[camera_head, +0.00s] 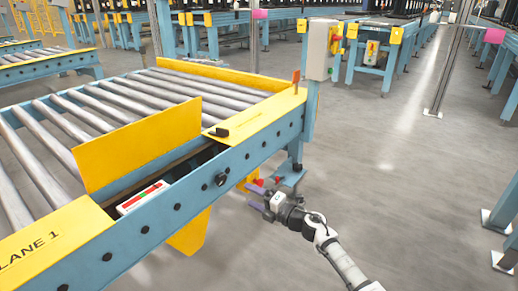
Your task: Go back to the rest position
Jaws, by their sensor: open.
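My gripper (257,197) is at the end of my white and black arm, right of centre in the head view. Its purple fingertips are apart, and I see nothing held between them. It is in front of the blue side rail of the roller conveyor (225,172), near a blue leg bracket. A small yellow part with red pieces (262,181) shows just beyond the fingers. I cannot tell whether the fingers touch it.
A grey control box (319,50) stands on a blue post at the conveyor's corner. A yellow plate (137,145) rises from the conveyor. Grey floor (400,190) to the right is open, up to blue posts at the right edge.

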